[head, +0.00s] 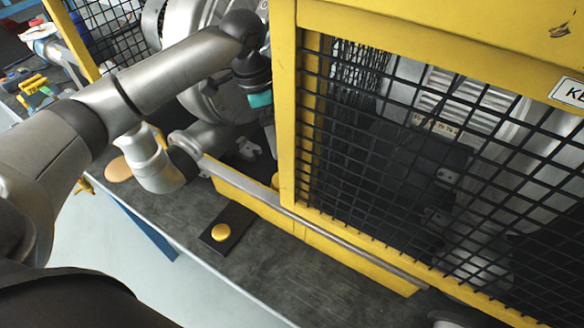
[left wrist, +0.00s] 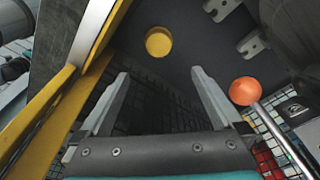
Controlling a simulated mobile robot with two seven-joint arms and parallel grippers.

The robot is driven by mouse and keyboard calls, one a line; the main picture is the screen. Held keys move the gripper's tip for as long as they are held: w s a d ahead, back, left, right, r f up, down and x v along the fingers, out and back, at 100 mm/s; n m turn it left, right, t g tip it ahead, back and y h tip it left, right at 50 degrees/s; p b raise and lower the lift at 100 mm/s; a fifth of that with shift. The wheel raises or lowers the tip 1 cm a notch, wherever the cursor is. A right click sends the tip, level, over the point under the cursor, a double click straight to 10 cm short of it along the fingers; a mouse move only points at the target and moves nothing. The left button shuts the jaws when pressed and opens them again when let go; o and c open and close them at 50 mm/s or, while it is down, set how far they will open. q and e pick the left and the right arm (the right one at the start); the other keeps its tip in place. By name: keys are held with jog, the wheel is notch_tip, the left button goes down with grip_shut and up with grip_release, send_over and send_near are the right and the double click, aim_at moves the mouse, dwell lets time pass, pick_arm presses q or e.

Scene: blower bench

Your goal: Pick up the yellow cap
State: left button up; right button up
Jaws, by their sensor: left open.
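The yellow cap (left wrist: 158,41) is a short round piece on a dark surface in the left wrist view. In the head view a small yellow piece, probably this cap (head: 275,181), shows beside the yellow guard post, which partly hides it. My left gripper (left wrist: 160,75) is open and empty, its two fingers apart and pointing towards the cap. The cap lies beyond the fingertips, roughly in line with the gap between them. In the head view the left arm reaches behind the post, and its fingers are largely hidden. My right gripper is not in view.
A yellow disc on a black pad (head: 227,228) lies on the bench outside the guard. A yellow frame with black mesh (head: 430,170) stands at the right. An orange ball (left wrist: 243,91) on a rod and metal brackets (left wrist: 253,45) are near the left gripper.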

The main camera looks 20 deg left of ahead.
pick_arm(q)
jog(key=f, duration=0.2)
jog(key=f+b, duration=0.1)
jog(key=f, duration=0.3)
jog(key=shift+s+d+b, duration=0.1)
jog(key=shift+d+b, duration=0.2)
jog(key=shift+d, duration=0.05)
jog(key=f, duration=0.2)
jog(key=shift+w+d+f+b, duration=0.2)
jog(key=shift+f+b, duration=0.15)
jog(key=shift+f, duration=0.05)
jog(key=shift+w+f, duration=0.1)
jog(key=shift+f, duration=0.55)
jog(key=f, duration=0.1)
jog(key=f+b, duration=0.1)
jog(key=f, duration=0.1)
jog(key=f+b, duration=0.1)
jog(key=f, duration=0.1)
jog(key=shift+w+d, duration=0.2)
jog(key=shift+d, duration=0.1)
jog(key=shift+r, duration=0.15)
jog(key=c, duration=1.3)
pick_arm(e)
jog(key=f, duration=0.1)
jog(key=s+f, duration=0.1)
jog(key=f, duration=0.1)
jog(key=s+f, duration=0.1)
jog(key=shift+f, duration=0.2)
pick_arm(q)
jog(key=shift+r, duration=0.1)
